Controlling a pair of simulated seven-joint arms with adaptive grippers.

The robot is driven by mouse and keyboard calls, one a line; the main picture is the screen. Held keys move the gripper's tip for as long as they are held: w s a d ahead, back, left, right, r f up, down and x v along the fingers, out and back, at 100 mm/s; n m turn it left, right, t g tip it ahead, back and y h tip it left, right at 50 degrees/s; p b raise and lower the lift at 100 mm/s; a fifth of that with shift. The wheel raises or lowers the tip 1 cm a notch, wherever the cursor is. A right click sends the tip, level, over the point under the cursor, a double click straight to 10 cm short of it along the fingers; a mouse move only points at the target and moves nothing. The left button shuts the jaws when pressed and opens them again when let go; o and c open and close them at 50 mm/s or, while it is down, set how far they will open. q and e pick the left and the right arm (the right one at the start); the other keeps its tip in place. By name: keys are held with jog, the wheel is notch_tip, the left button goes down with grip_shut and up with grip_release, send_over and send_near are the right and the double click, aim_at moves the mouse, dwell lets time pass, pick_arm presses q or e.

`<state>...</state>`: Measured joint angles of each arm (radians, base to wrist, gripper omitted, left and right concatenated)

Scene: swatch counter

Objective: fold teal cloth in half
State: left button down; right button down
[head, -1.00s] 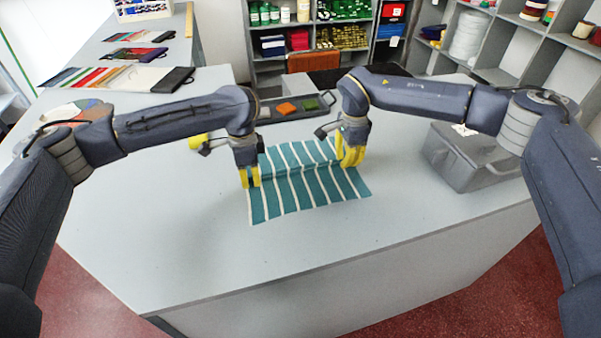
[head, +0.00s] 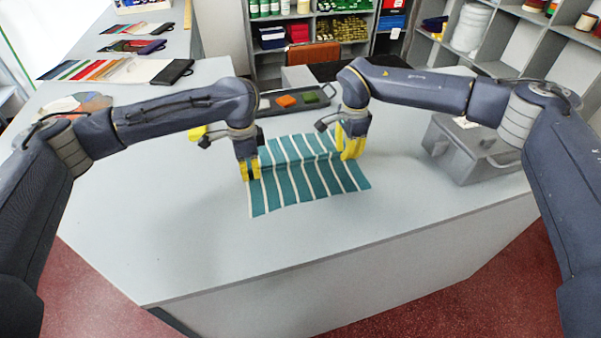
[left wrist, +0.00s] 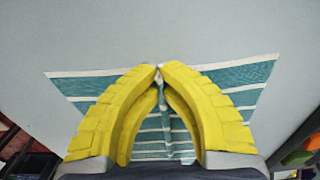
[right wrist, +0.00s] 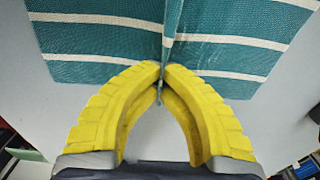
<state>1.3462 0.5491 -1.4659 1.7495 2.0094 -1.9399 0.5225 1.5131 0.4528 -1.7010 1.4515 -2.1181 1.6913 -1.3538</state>
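The teal cloth (head: 300,184) with white stripes lies on the counter in the head view, with a raised crease running across it between my two grippers. My left gripper (head: 250,178) is at the cloth's left edge; in the left wrist view its yellow fingertips (left wrist: 159,68) meet on a pinched ridge of the cloth (left wrist: 235,82). My right gripper (head: 349,157) is at the right edge; in the right wrist view its fingertips (right wrist: 162,66) are closed on a ridge of the cloth (right wrist: 110,38). The fingers hide part of each edge.
A grey tray (head: 268,110) with orange and green pieces stands behind the cloth. A grey lidded case (head: 470,150) stands to the right. Fabric swatches (head: 110,72) lie at the back left. The counter (head: 200,240) in front of the cloth is clear.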

pick_arm(q)
jog(key=shift+b, duration=0.65)
pick_arm(e)
jog(key=shift+s, duration=0.1)
